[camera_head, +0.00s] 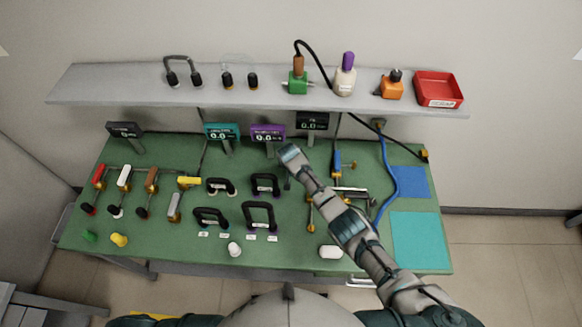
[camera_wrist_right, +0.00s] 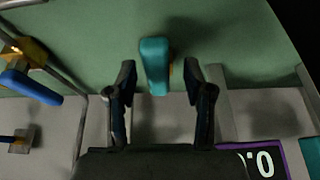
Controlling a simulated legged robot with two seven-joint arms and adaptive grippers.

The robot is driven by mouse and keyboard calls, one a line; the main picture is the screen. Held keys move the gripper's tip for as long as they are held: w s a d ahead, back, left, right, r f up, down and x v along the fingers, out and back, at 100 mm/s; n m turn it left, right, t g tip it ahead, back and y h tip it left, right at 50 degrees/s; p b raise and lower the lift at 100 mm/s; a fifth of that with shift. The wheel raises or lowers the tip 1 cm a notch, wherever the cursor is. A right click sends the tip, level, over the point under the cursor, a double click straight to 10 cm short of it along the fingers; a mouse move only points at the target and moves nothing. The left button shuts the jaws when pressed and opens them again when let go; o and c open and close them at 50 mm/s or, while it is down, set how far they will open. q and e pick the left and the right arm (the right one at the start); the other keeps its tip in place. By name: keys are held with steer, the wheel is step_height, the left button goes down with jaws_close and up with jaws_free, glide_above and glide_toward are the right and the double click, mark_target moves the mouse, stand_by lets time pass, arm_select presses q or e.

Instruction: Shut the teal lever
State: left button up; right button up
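The teal lever handle (camera_wrist_right: 155,66) shows in the right wrist view, standing up between the two fingers of my right gripper (camera_wrist_right: 160,72). The gripper is open, with a gap visible on each side of the handle. A little orange shows beside the handle. In the head view my right arm reaches up and left over the green table (camera_head: 185,235), and its wrist covers the place of the teal lever, which I cannot make out there. My left gripper is not in view.
A blue-handled lever (camera_head: 337,160) stands right of my wrist, also in the wrist view (camera_wrist_right: 32,87). A purple display (camera_head: 267,133) stands just left of it. Black handles (camera_head: 258,216) stand left of my arm. A grey shelf (camera_head: 220,92) overhangs the table's back.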

steer(key=shift+s, duration=0.1)
steer(key=v, duration=1.1)
steer(key=shift+r, duration=0.3)
steer(key=shift+a, duration=0.1)
